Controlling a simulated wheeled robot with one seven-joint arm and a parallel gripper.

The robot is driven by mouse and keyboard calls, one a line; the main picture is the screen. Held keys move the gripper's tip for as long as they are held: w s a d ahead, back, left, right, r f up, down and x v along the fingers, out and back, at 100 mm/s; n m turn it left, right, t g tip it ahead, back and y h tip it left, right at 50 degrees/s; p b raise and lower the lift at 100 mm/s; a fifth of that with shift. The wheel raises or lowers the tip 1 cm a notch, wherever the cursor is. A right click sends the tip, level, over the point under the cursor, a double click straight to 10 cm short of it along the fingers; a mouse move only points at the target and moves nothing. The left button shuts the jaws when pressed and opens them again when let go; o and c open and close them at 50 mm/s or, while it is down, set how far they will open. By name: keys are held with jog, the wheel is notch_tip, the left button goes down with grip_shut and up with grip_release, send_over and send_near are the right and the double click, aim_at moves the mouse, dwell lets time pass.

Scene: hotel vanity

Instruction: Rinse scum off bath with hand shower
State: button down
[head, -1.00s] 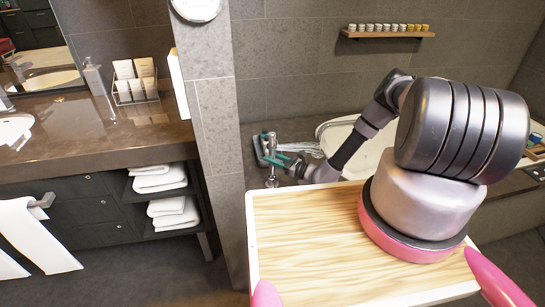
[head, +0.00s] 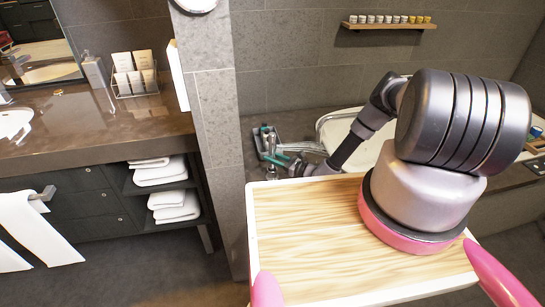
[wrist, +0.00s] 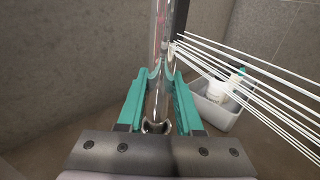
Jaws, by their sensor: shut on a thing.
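My gripper (head: 288,152) reaches over the near left end of the bath in the head view. Its teal fingers (wrist: 161,78) are shut around the chrome handle of the hand shower (wrist: 161,112) in the wrist view. The shower stands roughly upright in that view, its top cut off by the frame edge. Several white water jets (wrist: 262,72) spray from it to the right and downward. The white bath (head: 334,128) shows only in part, behind my arm. I cannot make out any scum on it.
A pale container (wrist: 222,118) with bottles stands beyond the jets at right. A stone-topped vanity (head: 85,125) with towels (head: 160,172) is at left, beside a tiled wall end (head: 215,130). A small shelf (head: 388,25) hangs on the back wall.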

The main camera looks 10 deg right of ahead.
dwell(0.3)
jog(key=c, duration=0.5)
grip_release()
jog(key=shift+f, duration=0.1)
jog(key=v, duration=1.1)
jog(key=shift+w, duration=0.1)
